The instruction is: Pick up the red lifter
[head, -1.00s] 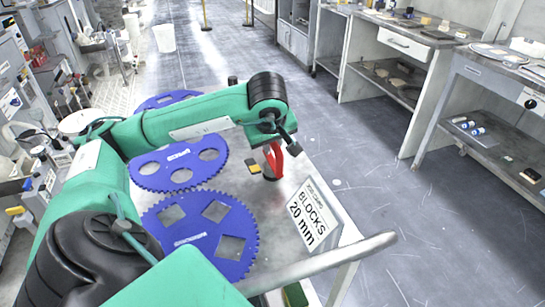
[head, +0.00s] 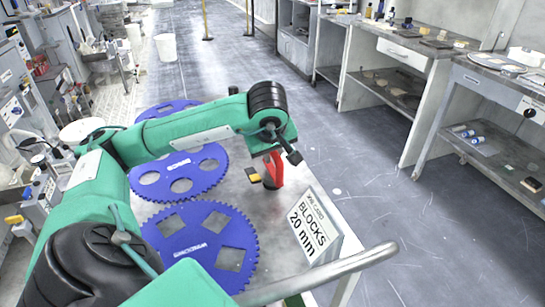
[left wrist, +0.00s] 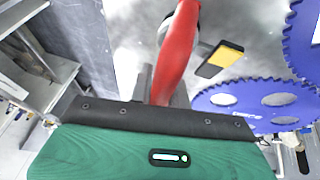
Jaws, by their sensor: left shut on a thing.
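The red lifter (head: 277,169) stands at the right part of the metal table, below the end of my left arm in the head view. In the left wrist view the red lifter (left wrist: 177,50) runs up from my left gripper (left wrist: 160,88). The left gripper is shut on the lifter; its fingertips are mostly hidden behind the wrist housing. The lifter's lower end is near a pale round part at the table surface, and I cannot tell whether it is clear of the table. My right gripper is not in view.
Blue toothed discs with holes (head: 203,237) lie on the table left of the lifter. A yellow and black block (left wrist: 220,59) is close beside the lifter. A sign reading "BLOCKS 20 mm" (head: 312,228) stands at the table's right edge. The floor right of the table is clear.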

